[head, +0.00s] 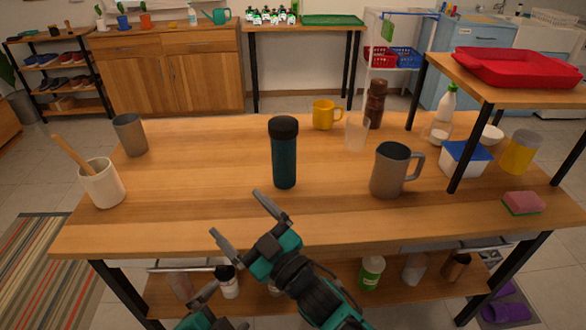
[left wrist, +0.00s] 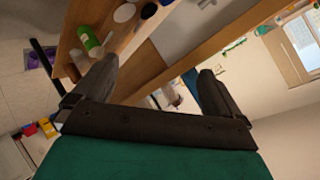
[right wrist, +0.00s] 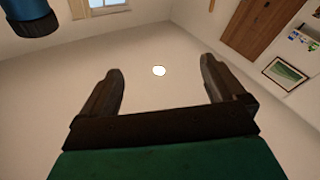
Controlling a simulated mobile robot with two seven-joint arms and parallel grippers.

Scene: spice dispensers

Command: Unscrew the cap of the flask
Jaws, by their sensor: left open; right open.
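The flask (head: 284,165) stands upright on the wooden table, near its middle. It has a dark teal body and a black cap (head: 284,127) on top. In the right wrist view part of a blue body with a dark end, apparently the flask (right wrist: 30,20), shows at the top left corner. My right gripper (head: 236,213) is open and empty, in front of and below the flask, near the table's front edge. My left gripper (head: 207,303) is lower, at the bottom edge of the head view and partly cut off. It is open and empty in its wrist view (left wrist: 150,85).
A grey mug (head: 389,172) stands right of the flask. A yellow mug (head: 324,114), clear cup (head: 356,133) and brown bottle (head: 376,104) stand behind. A white utensil pot (head: 103,184) and grey cup (head: 130,136) are left. A raised shelf (head: 470,88) covers the right.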

